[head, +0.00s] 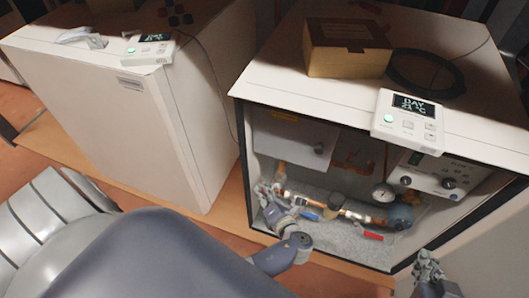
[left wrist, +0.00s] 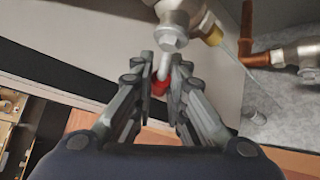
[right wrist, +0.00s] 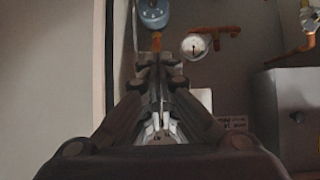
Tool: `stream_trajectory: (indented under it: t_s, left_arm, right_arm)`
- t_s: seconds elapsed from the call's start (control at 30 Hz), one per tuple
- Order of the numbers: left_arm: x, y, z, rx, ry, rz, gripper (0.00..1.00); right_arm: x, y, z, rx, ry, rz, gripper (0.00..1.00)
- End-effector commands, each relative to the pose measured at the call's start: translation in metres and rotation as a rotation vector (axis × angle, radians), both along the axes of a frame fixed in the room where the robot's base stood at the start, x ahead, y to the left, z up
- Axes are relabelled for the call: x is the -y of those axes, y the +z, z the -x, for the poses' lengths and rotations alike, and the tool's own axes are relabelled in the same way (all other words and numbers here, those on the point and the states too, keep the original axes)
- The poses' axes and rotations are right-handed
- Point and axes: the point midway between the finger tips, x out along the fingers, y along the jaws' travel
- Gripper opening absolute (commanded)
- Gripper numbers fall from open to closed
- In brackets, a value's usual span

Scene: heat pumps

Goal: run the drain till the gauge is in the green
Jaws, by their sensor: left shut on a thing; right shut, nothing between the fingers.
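The pressure gauge (head: 382,193) is a small white dial inside the open heat pump cabinet. It also shows in the right wrist view (right wrist: 195,45), where the needle and any green zone are too small to read. My left gripper (head: 272,205) is at the cabinet's lower left. In the left wrist view it (left wrist: 161,70) is shut on the red-tipped handle (left wrist: 161,86) of a metal valve (left wrist: 172,28), whose grip is partly hidden between the fingers. My right gripper (head: 428,266) is shut and empty outside the cabinet's lower right; its closed fingers (right wrist: 156,70) show in the right wrist view.
A blue pump (head: 400,217), copper pipe, a blue handle (head: 309,215) and a red handle (head: 372,236) lie along the cabinet floor. A cardboard box (head: 347,50) and a thermostat (head: 408,117) sit on top. A second, closed unit (head: 130,110) stands left.

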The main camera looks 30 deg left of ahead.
Motion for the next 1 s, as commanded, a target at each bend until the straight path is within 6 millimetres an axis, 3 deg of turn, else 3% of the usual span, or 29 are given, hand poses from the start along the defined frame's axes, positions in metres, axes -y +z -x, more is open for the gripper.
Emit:
stream_trajectory:
  t_s: [0.3, 0.77, 0.8, 0.87, 0.9, 1.0]
  left_arm:
    - [0.001, -0.002, 0.001, 0.005, 0.001, 0.032, 0.0]
    - [0.001, -0.002, 0.001, 0.006, 0.0, 0.035, 0.0]
    - [0.001, -0.002, 0.001, 0.006, 0.0, 0.035, 0.15]
    - [0.001, -0.002, 0.001, 0.006, 0.0, 0.035, 0.29]
    - [0.001, -0.002, 0.001, 0.006, 0.0, 0.035, 0.34]
    - [0.001, -0.002, 0.0, 0.007, 0.0, 0.036, 0.34]
  right_arm:
    - [0.01, -0.023, 0.027, -0.161, -0.011, 0.036, 0.0]
    - [0.011, -0.026, 0.031, -0.183, -0.013, 0.04, 0.0]
    - [0.011, -0.026, 0.031, -0.183, -0.013, 0.04, 0.0]
    - [0.011, -0.026, 0.031, -0.183, -0.013, 0.04, 0.0]
    - [0.011, -0.026, 0.031, -0.183, -0.013, 0.04, 0.0]
    - [0.011, -0.026, 0.031, -0.183, -0.013, 0.04, 0.0]
